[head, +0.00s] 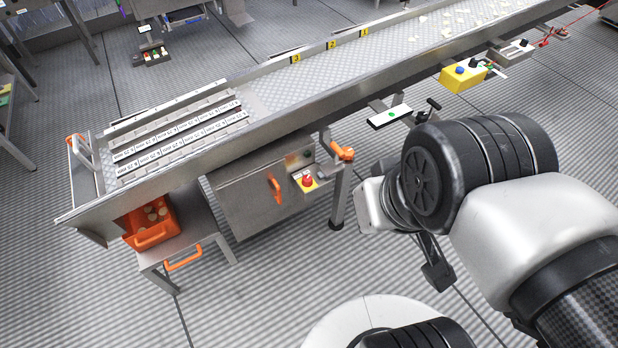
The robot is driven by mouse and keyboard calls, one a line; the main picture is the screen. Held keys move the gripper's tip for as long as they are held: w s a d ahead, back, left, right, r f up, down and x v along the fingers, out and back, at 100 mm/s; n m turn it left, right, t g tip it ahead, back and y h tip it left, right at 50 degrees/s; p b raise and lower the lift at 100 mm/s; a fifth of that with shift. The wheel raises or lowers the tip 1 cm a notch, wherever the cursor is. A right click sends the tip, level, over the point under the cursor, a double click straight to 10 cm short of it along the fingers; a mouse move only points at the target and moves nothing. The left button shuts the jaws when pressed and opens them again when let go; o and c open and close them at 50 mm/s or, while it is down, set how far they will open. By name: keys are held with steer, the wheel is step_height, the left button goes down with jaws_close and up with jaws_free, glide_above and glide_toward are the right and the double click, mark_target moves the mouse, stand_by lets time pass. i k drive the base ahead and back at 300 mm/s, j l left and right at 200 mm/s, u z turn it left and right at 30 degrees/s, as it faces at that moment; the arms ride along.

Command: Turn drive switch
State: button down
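No label reading "drive switch" is legible, so I cannot tell which control it is. A yellow box (462,78) with a blue button and a black knob hangs on the conveyor's near side at the upper right. A grey box with a dark knob (515,48) is beyond it. My gripper (437,272) shows only as a dark part below my wrist, right of the cabinet. My arm hides the rest.
A long metal conveyor (330,75) runs from lower left to upper right, with numbered yellow tags and labelled slotted rows. An orange bin (152,220) sits on a low stand at its left end. A white panel with a green mark (390,115) sticks out near my arm.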

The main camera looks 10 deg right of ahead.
mark_target(307, 180)
steer(key=i+l+u, duration=0.65)
steer(key=i+l, duration=0.15)
steer(key=l, duration=0.25)
